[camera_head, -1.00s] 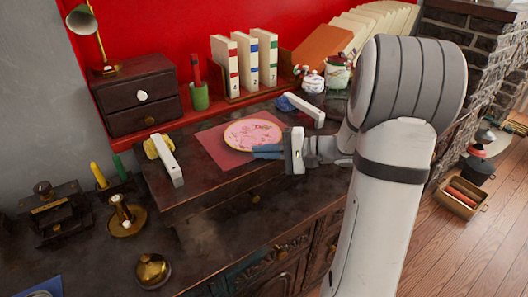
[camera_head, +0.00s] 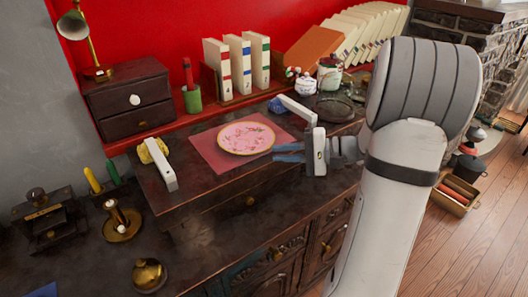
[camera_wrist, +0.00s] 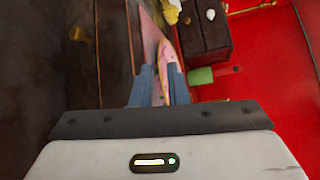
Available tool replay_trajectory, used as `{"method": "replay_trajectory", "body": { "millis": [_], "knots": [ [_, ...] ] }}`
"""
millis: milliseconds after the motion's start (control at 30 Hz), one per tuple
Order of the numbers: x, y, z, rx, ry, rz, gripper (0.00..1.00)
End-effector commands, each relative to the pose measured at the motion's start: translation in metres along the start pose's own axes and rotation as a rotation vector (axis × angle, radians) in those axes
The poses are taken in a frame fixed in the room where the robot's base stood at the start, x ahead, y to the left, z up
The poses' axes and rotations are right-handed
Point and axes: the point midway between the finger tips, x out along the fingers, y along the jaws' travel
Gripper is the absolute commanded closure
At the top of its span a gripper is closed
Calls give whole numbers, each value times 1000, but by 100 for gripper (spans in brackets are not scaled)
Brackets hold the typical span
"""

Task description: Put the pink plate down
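The pink plate (camera_head: 246,138), with a gold rim and a floral pattern, lies flat on a dull red square mat (camera_head: 212,158) on the raised wooden shelf of the desk. My gripper (camera_head: 277,153) is just to the right of the plate, with its blue fingers pointing left at its edge. In the wrist view the fingers (camera_wrist: 159,80) are spread apart, and the plate (camera_wrist: 173,80) shows nearly edge-on in line with the gap between them. The fingers look open and off the plate, with a small gap in the head view.
Numbered books (camera_head: 240,65), a green pen cup (camera_head: 192,98) and a small drawer box (camera_head: 130,98) stand behind. A white lidded pot (camera_head: 306,85) and a jar (camera_head: 330,75) are at back right.

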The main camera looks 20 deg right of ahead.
Motion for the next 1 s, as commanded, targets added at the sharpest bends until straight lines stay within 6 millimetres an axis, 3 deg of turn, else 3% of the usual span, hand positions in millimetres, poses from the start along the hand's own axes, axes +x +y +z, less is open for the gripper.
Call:
{"method": "replay_trajectory", "body": {
  "millis": [100,233,333,433,567,700,833,1000],
  "knots": [
    [-25,-1,-1,0,5,-1,86],
    [-43,-1,-1,0,3,-1,86],
    [-49,0,0,1,-1,3,86],
    [-40,3,12,5,-30,64,86],
    [-4,19,56,6,-117,302,86],
    [21,54,118,-67,-187,693,86],
    [17,81,156,-233,-175,1020,86],
    [3,92,174,-505,-92,1279,86]
  ]
}}
